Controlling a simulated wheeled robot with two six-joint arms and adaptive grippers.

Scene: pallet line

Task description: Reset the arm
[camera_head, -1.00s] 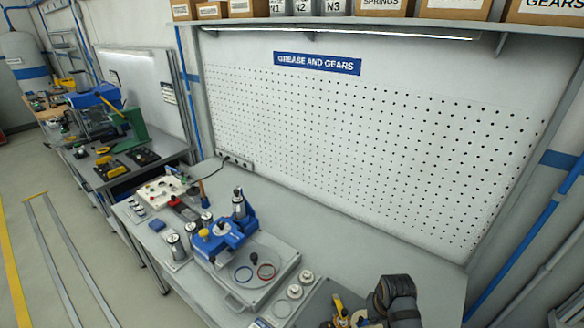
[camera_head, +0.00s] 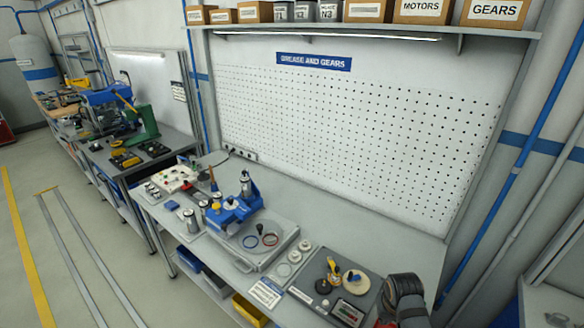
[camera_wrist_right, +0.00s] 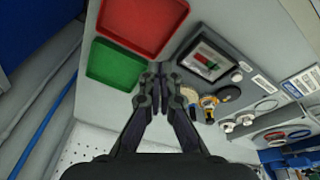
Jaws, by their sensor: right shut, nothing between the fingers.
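My right gripper (camera_wrist_right: 160,75) shows in the wrist view with its two dark fingers together and nothing between them. It is over the bench, beside a red tray (camera_wrist_right: 142,22) and a green tray (camera_wrist_right: 117,64), apart from the other items. In the head view my dark right arm end (camera_head: 403,298) is at the lower right, and its fingertips cannot be made out there. My left gripper is in neither current view.
A grey bench (camera_head: 390,245) holds a blue fixture (camera_head: 235,207), a dark plate (camera_head: 322,303) with a cream disc (camera_head: 354,280), and a device with a screen (camera_wrist_right: 203,61). A shelf of labelled boxes (camera_head: 422,11) hangs above the pegboard (camera_head: 350,130).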

